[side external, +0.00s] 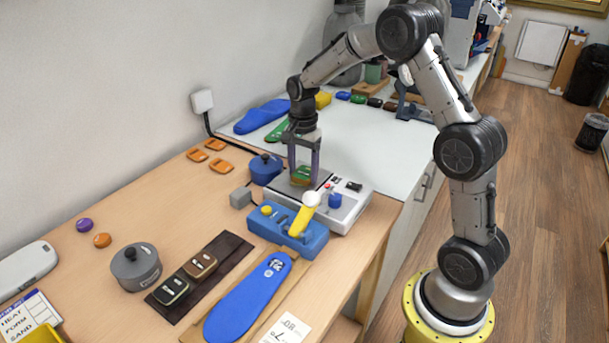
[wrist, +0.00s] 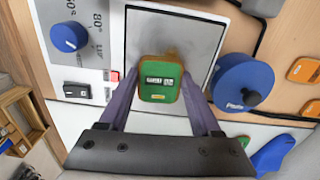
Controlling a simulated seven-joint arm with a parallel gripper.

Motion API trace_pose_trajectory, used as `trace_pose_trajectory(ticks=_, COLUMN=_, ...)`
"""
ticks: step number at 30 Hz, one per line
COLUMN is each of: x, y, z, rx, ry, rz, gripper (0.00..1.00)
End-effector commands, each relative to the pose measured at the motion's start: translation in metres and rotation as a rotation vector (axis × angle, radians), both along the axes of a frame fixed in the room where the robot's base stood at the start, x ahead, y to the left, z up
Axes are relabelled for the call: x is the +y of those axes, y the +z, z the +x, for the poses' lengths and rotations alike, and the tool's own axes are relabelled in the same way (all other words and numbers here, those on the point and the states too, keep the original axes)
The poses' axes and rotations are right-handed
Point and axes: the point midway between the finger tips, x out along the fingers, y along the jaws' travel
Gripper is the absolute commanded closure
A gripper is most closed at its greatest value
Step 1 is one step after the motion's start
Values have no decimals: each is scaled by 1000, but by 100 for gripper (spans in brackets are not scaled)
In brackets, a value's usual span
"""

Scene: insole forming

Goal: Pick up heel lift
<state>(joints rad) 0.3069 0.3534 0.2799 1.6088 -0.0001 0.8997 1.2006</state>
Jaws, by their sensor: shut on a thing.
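The heel lift is a small green piece with a brown rim and dark slots (wrist: 160,92); it also shows in the side view (side external: 301,174). My gripper (side external: 303,168) points down over the heater unit. Its two purple fingers (wrist: 160,78) are shut on the heel lift, one on each side. The heel lift is over the grey metal plate (wrist: 146,27) of the heater unit. I cannot tell whether it touches the plate or is just above it.
The heater unit (side external: 352,207) has a blue dial (wrist: 70,37) and switches. A blue round pot (side external: 264,170) stands close beside it. A blue press with a yellow lever (side external: 302,222) is in front. A blue insole (side external: 247,299) and dark tray (side external: 222,262) lie nearer.

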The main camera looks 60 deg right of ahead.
Motion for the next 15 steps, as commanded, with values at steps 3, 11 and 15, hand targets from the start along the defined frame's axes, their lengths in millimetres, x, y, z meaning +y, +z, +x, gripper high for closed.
trace_pose_trajectory(ticks=3, x=0, y=0, z=0, rx=0, ry=0, rz=0, gripper=87)
trace_pose_trajectory(ticks=11, x=0, y=3, z=0, rx=-1, ry=0, rz=-1, gripper=87)
trace_pose_trajectory(ticks=15, x=0, y=12, z=1, rx=-2, ry=0, rz=-1, gripper=87)
